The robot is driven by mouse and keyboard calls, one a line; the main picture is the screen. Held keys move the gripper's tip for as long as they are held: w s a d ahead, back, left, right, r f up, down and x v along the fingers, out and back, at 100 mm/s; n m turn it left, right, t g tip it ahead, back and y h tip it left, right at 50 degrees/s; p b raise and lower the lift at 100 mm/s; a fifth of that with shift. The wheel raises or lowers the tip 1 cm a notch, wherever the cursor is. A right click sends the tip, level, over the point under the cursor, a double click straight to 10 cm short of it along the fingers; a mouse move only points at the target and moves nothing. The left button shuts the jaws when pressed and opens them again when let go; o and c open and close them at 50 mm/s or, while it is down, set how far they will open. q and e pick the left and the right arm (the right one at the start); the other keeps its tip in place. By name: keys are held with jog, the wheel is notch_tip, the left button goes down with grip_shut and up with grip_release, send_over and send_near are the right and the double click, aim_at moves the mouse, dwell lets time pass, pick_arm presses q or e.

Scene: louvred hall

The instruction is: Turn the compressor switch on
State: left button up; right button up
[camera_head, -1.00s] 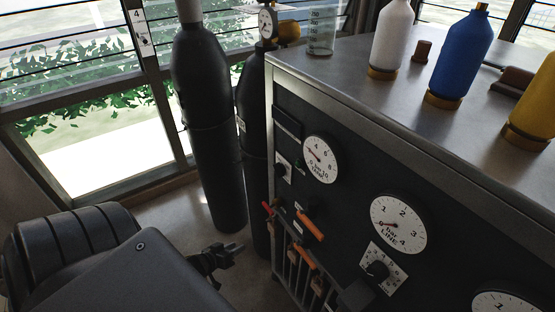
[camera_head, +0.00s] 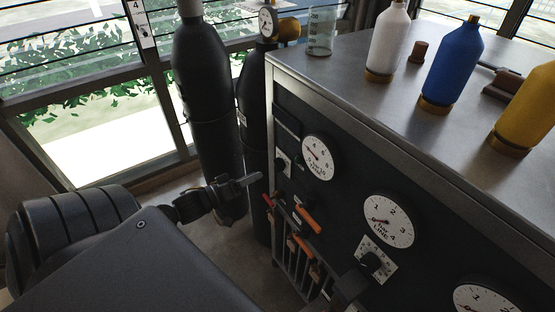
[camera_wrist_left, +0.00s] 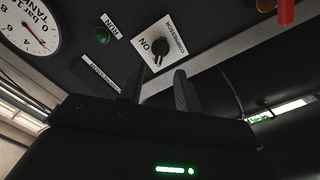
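The compressor switch is a black rotary knob (camera_wrist_left: 160,47) on a white plate marked COMPRESSOR and ON, seen upside down in the left wrist view. In the head view its plate (camera_head: 283,166) is small, at the dark panel's left edge. My left gripper (camera_head: 256,180) is just left of the panel, close to the switch. In the left wrist view its two fingers (camera_wrist_left: 158,88) are apart with nothing between them, pointing toward the knob; contact is not visible. A dull green lamp (camera_wrist_left: 102,36) labelled RUN sits beside the plate. My right gripper is not in view.
Dark cylinders (camera_head: 207,100) stand behind my left gripper. Bottles, including a blue one (camera_head: 452,70), stand on the cabinet top.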

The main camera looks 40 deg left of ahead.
aim_at(279, 165)
pick_arm(q)
jog(key=b+x, duration=0.3)
jog(key=x, duration=0.5)
jog(key=shift+w, duration=0.2)
grip_shut()
dwell(1.4)
